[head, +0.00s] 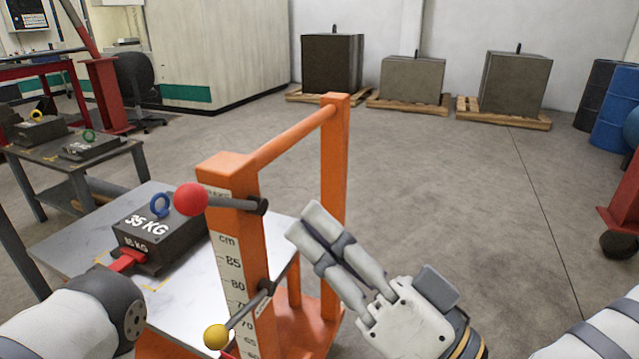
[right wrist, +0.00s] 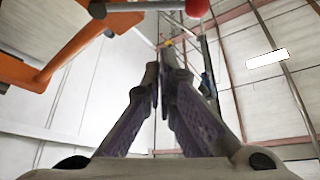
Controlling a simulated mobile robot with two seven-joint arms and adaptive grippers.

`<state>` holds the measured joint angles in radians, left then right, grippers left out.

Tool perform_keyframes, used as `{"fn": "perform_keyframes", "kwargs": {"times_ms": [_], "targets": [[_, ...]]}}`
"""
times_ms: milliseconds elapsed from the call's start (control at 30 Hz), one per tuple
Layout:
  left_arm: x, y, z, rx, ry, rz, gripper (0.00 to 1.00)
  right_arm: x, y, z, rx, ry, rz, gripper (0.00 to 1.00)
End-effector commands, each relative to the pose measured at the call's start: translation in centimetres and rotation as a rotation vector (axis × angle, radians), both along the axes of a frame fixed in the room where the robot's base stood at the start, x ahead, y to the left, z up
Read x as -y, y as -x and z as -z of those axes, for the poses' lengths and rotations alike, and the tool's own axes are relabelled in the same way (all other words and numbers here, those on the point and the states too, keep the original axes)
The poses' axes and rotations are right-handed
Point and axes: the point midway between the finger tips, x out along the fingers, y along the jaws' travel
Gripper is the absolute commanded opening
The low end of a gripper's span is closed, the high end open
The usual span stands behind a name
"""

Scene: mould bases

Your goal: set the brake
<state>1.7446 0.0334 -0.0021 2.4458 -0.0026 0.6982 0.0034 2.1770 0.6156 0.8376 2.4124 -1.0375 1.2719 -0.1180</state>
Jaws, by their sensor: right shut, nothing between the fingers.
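An orange lift table stands in front of me, with an orange post (head: 240,220) bearing a cm scale. A lever with a red ball knob (head: 190,199) sticks out left from the post's top; the knob also shows at the top of the right wrist view (right wrist: 197,8). A lower lever with a yellow knob (head: 217,336) slants down left. I cannot tell from labels which lever is the brake. My right gripper (head: 303,224) is shut and empty, just right of the post, apart from both knobs.
A dark 35 KG block (head: 150,240) with a blue ring sits on the lift table's pale top (head: 185,295). An orange crossbar (head: 292,138) joins the posts. A side table (head: 75,160) with weights stands left. Open floor lies right, before blocks on pallets (head: 500,112).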

Motion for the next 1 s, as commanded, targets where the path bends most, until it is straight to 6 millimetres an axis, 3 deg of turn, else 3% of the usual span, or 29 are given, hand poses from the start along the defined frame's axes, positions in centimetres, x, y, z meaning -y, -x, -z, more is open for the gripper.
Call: {"fn": "perform_keyframes", "kwargs": {"times_ms": [133, 467, 967, 1000], "targets": [[0.0, 0.1, 0.1, -0.004, -0.001, 0.0, 0.38, 0.4, -0.1, -1.6, 0.047, -0.033, 0.008, 0.0], [0.0, 0.0, 0.0, -0.001, -0.001, 0.0, 0.38, 0.1, -0.2, -1.7, 0.047, -0.032, 0.007, 0.0], [0.0, -1.4, -1.6, 0.046, 0.0, -0.001, 0.38, -6.9, -5.7, -6.1, 0.05, -0.032, 0.007, 0.0], [0.0, -1.3, -1.5, 0.044, 0.0, -0.001, 0.38, -7.2, -5.3, -5.1, 0.041, -0.03, 0.004, 0.0]]}}
